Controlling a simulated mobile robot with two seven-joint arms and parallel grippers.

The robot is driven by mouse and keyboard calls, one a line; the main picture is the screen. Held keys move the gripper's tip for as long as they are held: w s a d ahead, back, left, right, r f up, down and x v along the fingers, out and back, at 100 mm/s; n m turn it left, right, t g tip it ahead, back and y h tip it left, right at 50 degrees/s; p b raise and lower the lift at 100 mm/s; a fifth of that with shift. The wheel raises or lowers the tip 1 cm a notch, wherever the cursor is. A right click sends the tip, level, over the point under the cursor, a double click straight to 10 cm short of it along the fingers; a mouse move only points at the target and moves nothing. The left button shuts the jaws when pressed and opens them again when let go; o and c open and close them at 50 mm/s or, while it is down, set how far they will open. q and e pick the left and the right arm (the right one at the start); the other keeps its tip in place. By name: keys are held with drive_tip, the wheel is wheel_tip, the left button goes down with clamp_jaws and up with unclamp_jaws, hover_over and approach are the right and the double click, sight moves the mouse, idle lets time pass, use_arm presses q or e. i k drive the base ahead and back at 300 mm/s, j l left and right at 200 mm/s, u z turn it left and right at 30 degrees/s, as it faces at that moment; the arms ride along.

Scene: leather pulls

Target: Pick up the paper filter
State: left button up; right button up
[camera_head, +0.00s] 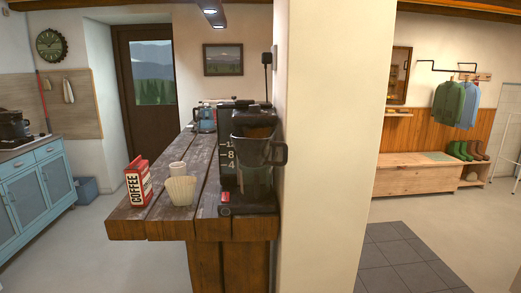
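The paper filter (180,191) is a pale, cream, pleated cup shape. It stands on the wooden counter (160,213) near the front edge. Neither of my grippers is in view.
A cream wall pillar (322,150) rises right beside the coffee maker. A blue appliance (204,118) stands farther back on the counter. A blue cabinet (35,192) is at the left. Open floor lies left of the counter.

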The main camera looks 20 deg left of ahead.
sight(181, 190)
drive_tip(key=i+l+u, duration=0.1)
drive_tip(key=l+u, duration=0.15)
drive_tip(key=u, duration=0.25)
drive_tip(key=l+u, duration=0.25)
drive_tip(key=u, duration=0.2)
